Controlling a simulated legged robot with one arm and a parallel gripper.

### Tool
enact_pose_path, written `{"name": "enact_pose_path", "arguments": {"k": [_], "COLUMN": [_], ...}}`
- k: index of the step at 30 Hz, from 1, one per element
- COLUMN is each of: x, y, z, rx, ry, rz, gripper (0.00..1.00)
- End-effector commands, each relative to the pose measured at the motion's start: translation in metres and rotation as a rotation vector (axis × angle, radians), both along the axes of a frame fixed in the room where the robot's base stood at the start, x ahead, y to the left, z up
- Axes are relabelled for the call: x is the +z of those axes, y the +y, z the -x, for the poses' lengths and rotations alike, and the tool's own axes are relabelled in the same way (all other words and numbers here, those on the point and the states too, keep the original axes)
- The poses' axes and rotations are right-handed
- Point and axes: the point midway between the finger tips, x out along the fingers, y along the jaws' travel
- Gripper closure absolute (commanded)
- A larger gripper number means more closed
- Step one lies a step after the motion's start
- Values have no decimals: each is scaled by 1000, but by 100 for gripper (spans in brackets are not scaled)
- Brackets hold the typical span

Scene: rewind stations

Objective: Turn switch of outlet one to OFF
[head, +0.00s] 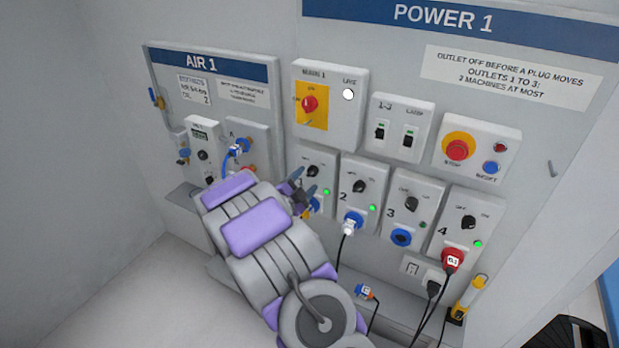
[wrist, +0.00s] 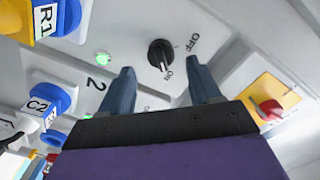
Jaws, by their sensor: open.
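The outlet one panel (head: 318,159) has a black rotary switch (head: 313,171), partly hidden by my gripper in the head view. In the wrist view the switch (wrist: 161,54) shows between and beyond my fingertips, its white mark toward ON, with OFF to its upper right. A green light (wrist: 103,57) is lit beside it. A blue and yellow plug marked R1 (wrist: 50,18) is at the outlet's socket. My gripper (head: 304,187) is open and empty in front of the panel; its fingers (wrist: 163,88) appear apart from the switch.
Outlet two (head: 360,187), with a white plug (head: 349,226), is just right. The red main switch (head: 309,104) on its yellow plate is above. The red stop button (head: 458,150) is further right. The AIR 1 panel (head: 210,85) with hose fittings is left.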

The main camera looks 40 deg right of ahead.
Motion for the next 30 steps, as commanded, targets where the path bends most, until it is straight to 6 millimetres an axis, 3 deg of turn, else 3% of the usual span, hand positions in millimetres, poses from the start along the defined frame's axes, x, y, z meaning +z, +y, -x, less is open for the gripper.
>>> {"name": "enact_pose_path", "arguments": {"k": [7,21,30], "x": [-1,-1,-1], "y": [-24,-33,-32], "z": [-10,-14,-14], "rx": [-1,1,1], "ry": [3,3,2], "rz": [3,1,0], "gripper": [37,38,67]}}
